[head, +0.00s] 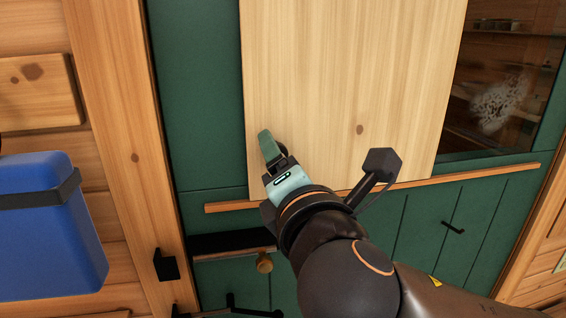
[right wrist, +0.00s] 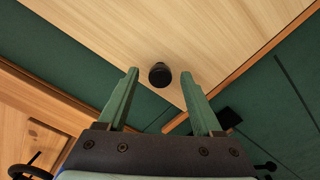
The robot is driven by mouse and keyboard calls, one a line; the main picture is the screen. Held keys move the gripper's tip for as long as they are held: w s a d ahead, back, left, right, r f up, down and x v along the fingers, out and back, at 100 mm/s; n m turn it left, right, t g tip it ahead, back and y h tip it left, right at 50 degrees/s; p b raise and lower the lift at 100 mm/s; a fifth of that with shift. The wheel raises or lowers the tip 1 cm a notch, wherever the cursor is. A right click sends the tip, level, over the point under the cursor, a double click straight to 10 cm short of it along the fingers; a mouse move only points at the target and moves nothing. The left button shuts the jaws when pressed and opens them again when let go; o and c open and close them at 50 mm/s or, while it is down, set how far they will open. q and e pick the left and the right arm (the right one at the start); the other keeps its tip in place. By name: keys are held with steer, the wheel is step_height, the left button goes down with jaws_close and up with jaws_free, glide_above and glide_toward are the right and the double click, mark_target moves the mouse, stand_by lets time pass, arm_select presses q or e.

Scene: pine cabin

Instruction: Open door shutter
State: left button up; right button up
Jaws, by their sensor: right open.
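The shutter (head: 350,80) is a pale wooden panel on the green door (head: 195,90). It covers the left part of the door's window, and dark glass (head: 500,80) shows to its right. In the right wrist view a round black knob (right wrist: 160,75) sits near the corner of the shutter (right wrist: 225,40). My right gripper (head: 268,148) is at the shutter's lower left edge. In the right wrist view its green fingers (right wrist: 160,80) are open on either side of the knob, with gaps visible. The knob is hidden in the head view. My left gripper is not in view.
A wooden rail (head: 470,175) runs along the door under the shutter. Below it are a brass-coloured round knob (head: 264,263) and a black latch piece (head: 165,265) on the frame. A blue box (head: 45,230) with a dark strap is at the left.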

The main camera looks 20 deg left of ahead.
steer(key=b+v, duration=0.2)
steer(key=v, duration=1)
steer(key=shift+s+d, duration=0.15)
steer(key=shift+s, duration=0.1)
